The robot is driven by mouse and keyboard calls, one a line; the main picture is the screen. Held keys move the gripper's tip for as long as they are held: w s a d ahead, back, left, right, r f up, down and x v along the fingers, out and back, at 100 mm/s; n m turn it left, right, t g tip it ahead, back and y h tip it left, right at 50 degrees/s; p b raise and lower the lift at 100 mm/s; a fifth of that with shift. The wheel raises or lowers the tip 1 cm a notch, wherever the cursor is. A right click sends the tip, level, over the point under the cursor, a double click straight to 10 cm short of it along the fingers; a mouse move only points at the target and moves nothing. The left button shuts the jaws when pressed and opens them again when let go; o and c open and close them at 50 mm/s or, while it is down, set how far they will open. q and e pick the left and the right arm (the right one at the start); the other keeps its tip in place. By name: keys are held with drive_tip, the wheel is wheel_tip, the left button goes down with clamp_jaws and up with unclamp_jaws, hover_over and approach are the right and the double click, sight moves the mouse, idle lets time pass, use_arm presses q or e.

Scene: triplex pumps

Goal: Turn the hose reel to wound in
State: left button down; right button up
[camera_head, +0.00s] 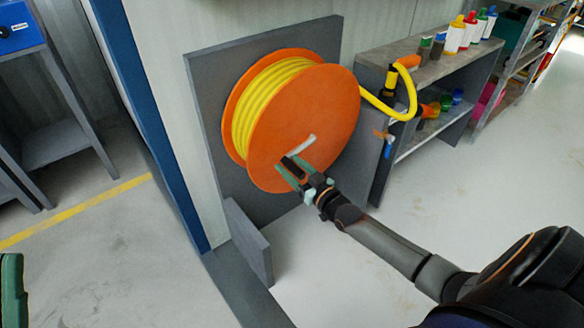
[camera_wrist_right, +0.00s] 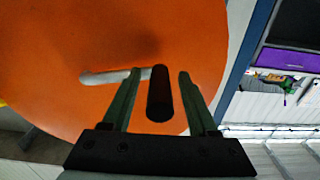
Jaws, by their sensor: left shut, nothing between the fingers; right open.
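The hose reel (camera_head: 318,115) has orange discs and yellow hose wound on it, and stands on a grey panel. A light grey crank arm (camera_head: 301,150) lies on its front disc, and also shows in the right wrist view (camera_wrist_right: 105,76). A dark crank handle (camera_wrist_right: 159,95) sticks out from it. My right gripper (camera_head: 289,172) is open at the disc's lower front. In the right wrist view its fingers (camera_wrist_right: 158,82) stand either side of the handle, with gaps visible. My left gripper (camera_head: 12,288) shows only partly at the lower left edge, shut and away from the reel.
The yellow hose runs right to a black and orange nozzle (camera_head: 398,75) by a grey shelf (camera_head: 425,70) with several bottles. A blue post (camera_head: 150,120) stands left of the reel. A low grey plate (camera_head: 249,243) stands below it. The floor in front is clear.

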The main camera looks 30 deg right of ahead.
clamp_jaws()
idle(0.3)
idle(1.1)
